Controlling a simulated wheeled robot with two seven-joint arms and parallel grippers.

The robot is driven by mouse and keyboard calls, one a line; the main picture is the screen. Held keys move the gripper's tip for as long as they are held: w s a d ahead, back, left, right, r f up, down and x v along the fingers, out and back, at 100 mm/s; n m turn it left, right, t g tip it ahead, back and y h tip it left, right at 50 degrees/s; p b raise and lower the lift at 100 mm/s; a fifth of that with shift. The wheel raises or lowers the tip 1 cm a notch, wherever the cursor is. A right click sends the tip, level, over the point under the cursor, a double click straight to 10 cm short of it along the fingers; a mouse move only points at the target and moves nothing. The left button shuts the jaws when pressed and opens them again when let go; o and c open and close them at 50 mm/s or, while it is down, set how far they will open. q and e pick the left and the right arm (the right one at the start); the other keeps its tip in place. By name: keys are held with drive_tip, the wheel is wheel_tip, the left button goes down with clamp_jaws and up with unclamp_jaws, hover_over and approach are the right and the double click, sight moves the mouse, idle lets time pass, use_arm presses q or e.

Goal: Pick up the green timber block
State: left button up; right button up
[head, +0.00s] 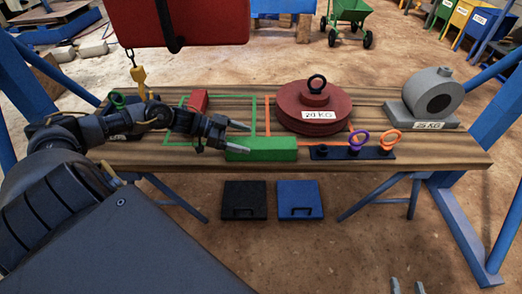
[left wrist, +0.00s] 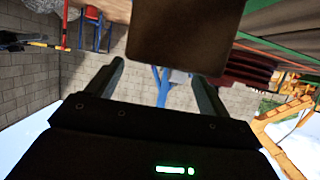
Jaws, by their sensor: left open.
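The green timber block (head: 262,149) lies lengthwise at the front edge of the wooden table (head: 450,150). My left gripper (head: 236,138) is open at the block's left end. One fingertip is behind the block's top edge and the other is close to its left end; I cannot tell if either touches. In the left wrist view the open fingers (left wrist: 160,85) are apart, with a dark brown shape (left wrist: 185,35) in front that I cannot identify for sure. Two grey fingertips of my right gripper (head: 407,286) show apart at the bottom edge, away from the table.
A red 20 KG weight (head: 314,105) stands behind the block. A dark rack with coloured rings (head: 359,139) is just right of it. A small red block (head: 198,100), a grey 25 KG weight (head: 432,95) and a hanging red box (head: 180,22) are around. Floor in front is mostly free.

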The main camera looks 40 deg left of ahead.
sight(258, 143)
use_arm(q)
drive_tip(key=shift+b+x, duration=0.75)
drive_tip(key=shift+x, duration=1.8)
use_arm(e)
drive_tip(key=a+r+t+y, duration=0.2)
drive_tip(key=r, duration=0.1)
drive_tip(key=a+r+n, duration=0.1)
drive_tip(key=r, duration=0.1)
drive_tip(key=shift+s+t+y, duration=0.1)
drive_tip(key=shift+t+y, duration=0.3)
use_arm(q)
drive_tip(key=shift+c, duration=0.3)
drive_tip(key=c, duration=1.2)
drive_tip(key=shift+r, duration=0.1)
drive_tip(key=shift+c, duration=0.6)
drive_tip(key=shift+r, duration=0.15)
